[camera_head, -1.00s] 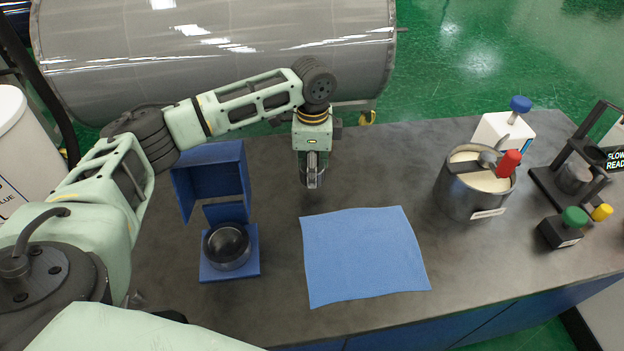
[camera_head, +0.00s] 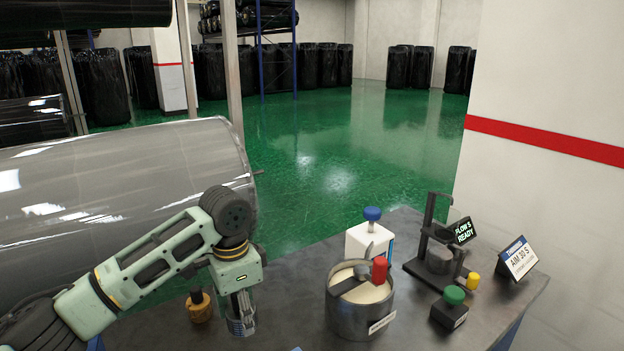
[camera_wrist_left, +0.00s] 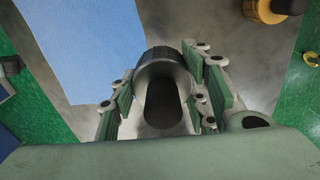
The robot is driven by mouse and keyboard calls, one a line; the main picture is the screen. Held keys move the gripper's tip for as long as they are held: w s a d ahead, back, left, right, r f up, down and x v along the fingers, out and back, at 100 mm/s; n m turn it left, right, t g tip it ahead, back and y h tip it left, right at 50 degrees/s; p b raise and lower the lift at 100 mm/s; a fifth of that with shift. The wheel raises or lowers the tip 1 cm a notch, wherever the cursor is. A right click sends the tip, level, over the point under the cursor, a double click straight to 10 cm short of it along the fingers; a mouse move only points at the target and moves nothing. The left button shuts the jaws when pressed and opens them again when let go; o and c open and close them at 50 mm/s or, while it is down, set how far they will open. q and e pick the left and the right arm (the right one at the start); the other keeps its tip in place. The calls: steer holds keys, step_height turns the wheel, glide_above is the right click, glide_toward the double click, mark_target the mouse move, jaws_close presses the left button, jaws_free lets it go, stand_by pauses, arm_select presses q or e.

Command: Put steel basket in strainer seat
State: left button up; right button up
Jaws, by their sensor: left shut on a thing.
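My left gripper (camera_head: 240,308) hangs down over the grey worktop, left of the steel pot. It is shut on the steel basket (camera_head: 241,324), a small shiny cylinder whose lower end shows below the fingers. My right gripper is out of view.
A steel pot (camera_head: 361,310) with a red-capped handle stands right of the gripper. Behind it is a white box (camera_head: 369,242) with a blue knob. A green-knobbed black block (camera_head: 449,308) and a sign (camera_head: 517,258) stand rightward. A brass-coloured piece (camera_head: 199,306) is close left.

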arm_select(q)
steer(key=s+a+f+n, duration=0.1)
steer(key=s+a+n, duration=0.1)
steer(key=s+n, duration=0.9)
steer(key=s, duration=0.9)
steer(key=shift+s+a, duration=0.35)
